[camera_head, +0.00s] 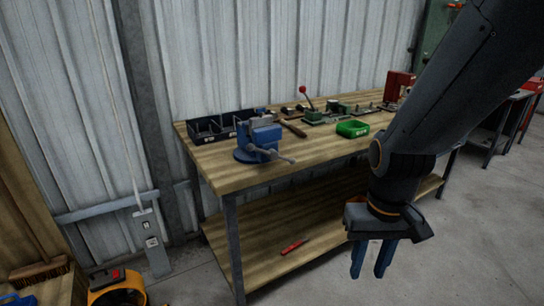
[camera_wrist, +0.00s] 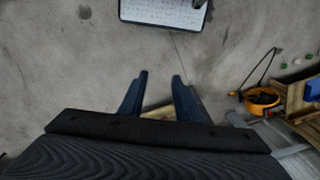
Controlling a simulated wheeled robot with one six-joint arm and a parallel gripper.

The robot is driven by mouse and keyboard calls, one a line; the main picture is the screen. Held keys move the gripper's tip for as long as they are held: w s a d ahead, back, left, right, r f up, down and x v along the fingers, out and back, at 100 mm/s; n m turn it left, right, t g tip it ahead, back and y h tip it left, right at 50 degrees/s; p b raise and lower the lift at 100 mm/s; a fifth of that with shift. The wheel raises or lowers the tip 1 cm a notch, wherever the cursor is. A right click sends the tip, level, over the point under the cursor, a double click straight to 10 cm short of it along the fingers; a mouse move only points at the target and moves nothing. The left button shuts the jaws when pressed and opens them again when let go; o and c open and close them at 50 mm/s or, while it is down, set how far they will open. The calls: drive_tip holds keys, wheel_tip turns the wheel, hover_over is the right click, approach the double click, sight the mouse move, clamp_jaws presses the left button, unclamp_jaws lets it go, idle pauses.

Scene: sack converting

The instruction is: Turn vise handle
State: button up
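A blue bench vise (camera_head: 259,140) stands on the near left part of the wooden workbench (camera_head: 225,172) in the head view. Its vise handle (camera_head: 284,157), a grey bar, sticks out at the front right of the vise, over the bench's front edge. My gripper (camera_head: 373,272) hangs to the right of the vise and in front of the bench, pointing down, well apart from the handle. In the wrist view its two blue fingers (camera_wrist: 158,85) are spread with nothing between them. The vise is not identifiable in the wrist view.
A black bin tray (camera_head: 214,126) stands behind the vise. A green bin (camera_head: 352,129) and a red-knobbed lever tool (camera_head: 307,100) sit to its right. A red tool (camera_head: 292,247) lies on the lower shelf. Grey floor is open at right. A yellow-rimmed container (camera_head: 118,291) stands lower left.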

drive_tip(key=w+d+f+n+t, duration=0.1)
drive_tip(key=w+f+n+t, duration=0.2)
drive_tip(key=w, duration=0.8)
drive_tip(key=n+t+y+b, duration=0.1)
drive_tip(key=n+t+y, duration=0.8)
drive_tip(key=n+t, duration=0.45)
approach(286, 160)
drive_tip(key=n+g, duration=0.1)
drive_tip(key=n, duration=0.1)
drive_tip(key=x, duration=0.8)
drive_tip(key=shift+w+d+r+p, duration=0.1)
drive_tip(key=shift+d+r+p, duration=0.05)
drive_tip(key=shift+r+p, duration=0.25)
clamp_jaws()
